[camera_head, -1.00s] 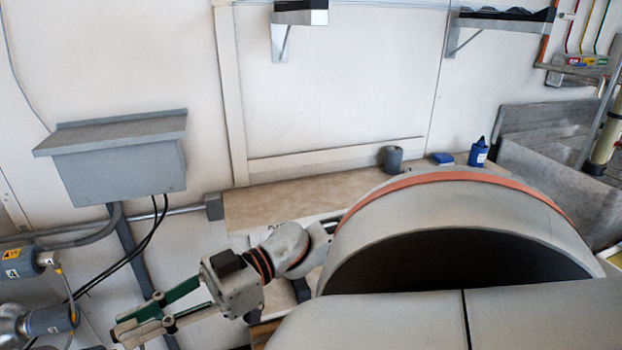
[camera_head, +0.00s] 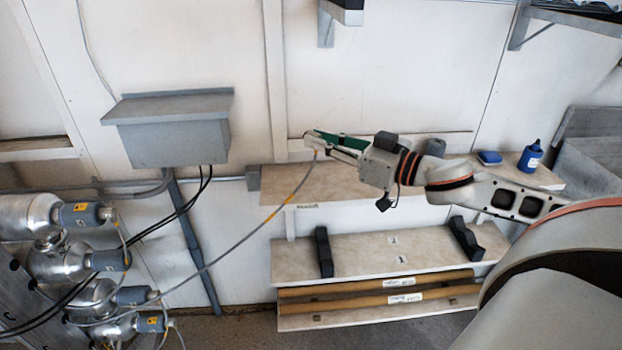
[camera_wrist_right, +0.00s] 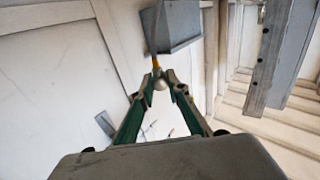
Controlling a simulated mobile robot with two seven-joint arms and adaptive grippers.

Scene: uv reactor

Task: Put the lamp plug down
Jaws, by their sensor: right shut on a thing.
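My right gripper (camera_head: 316,146) is shut on the lamp plug (camera_wrist_right: 160,83), which shows as a small pale, rounded end between the fingertips in the right wrist view. A grey cable (camera_head: 237,237) with a yellow-orange sleeve runs from the plug. In the head view it sags down left to the metal lamp fittings (camera_head: 75,265). The gripper is in the air in front of the wall, over the left part of the upper shelf (camera_head: 285,180). Most of the plug is hidden by the fingers. My left gripper is not in view.
A grey wall box (camera_head: 175,140) with black cables hangs left of the gripper. Below are a shelf (camera_head: 365,250) with two black supports (camera_head: 324,251) and a lower one with long brown tubes (camera_head: 372,287). A blue bottle (camera_head: 531,155) stands on the upper shelf.

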